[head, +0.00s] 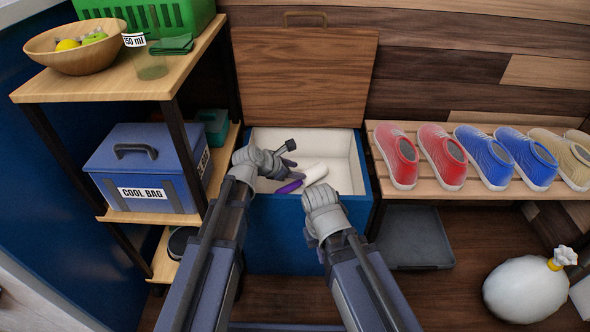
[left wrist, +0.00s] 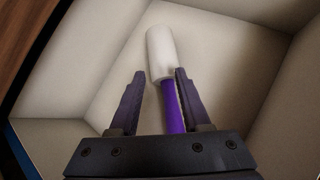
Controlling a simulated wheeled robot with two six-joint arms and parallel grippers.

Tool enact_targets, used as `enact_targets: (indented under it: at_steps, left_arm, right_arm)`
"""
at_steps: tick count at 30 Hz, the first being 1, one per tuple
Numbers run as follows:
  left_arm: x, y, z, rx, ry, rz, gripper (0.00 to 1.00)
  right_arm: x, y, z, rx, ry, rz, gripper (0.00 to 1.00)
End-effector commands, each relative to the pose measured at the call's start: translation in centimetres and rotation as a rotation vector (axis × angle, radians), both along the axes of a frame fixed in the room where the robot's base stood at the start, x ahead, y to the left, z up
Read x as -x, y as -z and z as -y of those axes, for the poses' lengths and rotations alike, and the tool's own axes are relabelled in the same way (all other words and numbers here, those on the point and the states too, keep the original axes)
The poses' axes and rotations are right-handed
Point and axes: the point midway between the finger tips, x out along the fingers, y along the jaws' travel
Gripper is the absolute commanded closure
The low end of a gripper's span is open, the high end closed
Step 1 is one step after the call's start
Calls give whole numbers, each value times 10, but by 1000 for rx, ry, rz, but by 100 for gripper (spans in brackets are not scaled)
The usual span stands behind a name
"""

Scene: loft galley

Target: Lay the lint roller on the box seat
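The box seat (head: 286,218) is a blue box with a pale inside, and its wooden lid (head: 305,80) stands open against the wall. The lint roller (head: 315,173) lies inside on the floor of the box. It has a white roll and a purple handle (head: 289,187). In the left wrist view the lint roller (left wrist: 160,55) runs between the fingers, nearer the right one. My left gripper (head: 291,160) is open over the box, with its fingers on either side of the roller (left wrist: 160,74). My right gripper (head: 321,197) is at the box's front edge; its fingers are hidden.
A shelf at left holds a wooden bowl (head: 75,48), a green crate (head: 150,14) and a blue cool bag (head: 145,165). A shoe bench (head: 420,187) stands close at the right, above a grey tray (head: 414,240).

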Motion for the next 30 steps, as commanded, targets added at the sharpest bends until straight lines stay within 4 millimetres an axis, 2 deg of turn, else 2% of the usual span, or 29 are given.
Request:
enact_targets:
  at_steps: [1, 5, 17, 30]
  left_arm:
    - [0, 0, 0, 1, 0, 1, 46]
    - [0, 0, 0, 1, -2, 1, 32]
    - [4, -7, -4, 2, -3, 2, 32]
    - [39, -51, -35, 2, -4, 1, 32]
  right_arm:
    - [0, 0, 0, 0, 0, 0, 100]
    - [0, 0, 0, 0, 0, 0, 100]
    - [0, -6, 0, 0, 0, 0, 100]
    - [0, -50, 0, 1, 0, -2, 100]
